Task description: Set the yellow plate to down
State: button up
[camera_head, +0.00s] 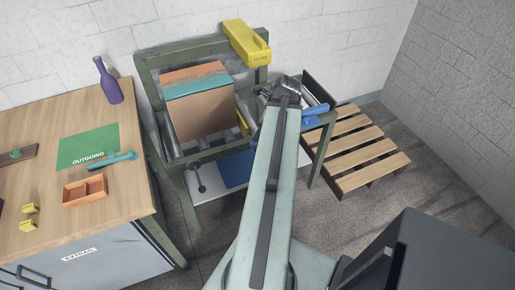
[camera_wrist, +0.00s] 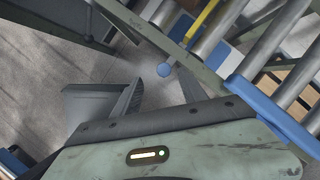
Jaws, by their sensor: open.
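A narrow yellow plate (camera_head: 242,122) stands upright beside the cardboard box in the green frame, partly hidden by the box and my arm. A thin yellow strip (camera_wrist: 203,20) shows between rollers in the wrist view; I cannot tell for sure that it is the same plate. My gripper (camera_head: 287,88) is over the roller section, right of the plate. In the wrist view my gripper (camera_wrist: 160,95) is open, its dark fingers apart and nothing held.
A yellow labelled housing (camera_head: 246,42) sits atop the green frame (camera_head: 160,72). The cardboard box (camera_head: 205,112) has teal tape. Blue parts (camera_head: 315,115) edge the rollers. A wooden pallet (camera_head: 365,160) lies right; a workbench (camera_head: 110,205) with a purple bottle (camera_head: 108,84) stands left.

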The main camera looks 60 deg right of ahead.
jog(key=shift+m, duration=0.3)
jog(key=b+x, duration=0.5)
jog(key=s+b+x, duration=0.1)
jog(key=b+x, duration=0.1)
jog(key=shift+w+d+f, duration=0.15)
jog(key=shift+d+f, duration=0.25)
jog(key=shift+f, duration=0.2)
jog(key=shift+r, duration=0.15)
grip_shut()
dwell(0.5)
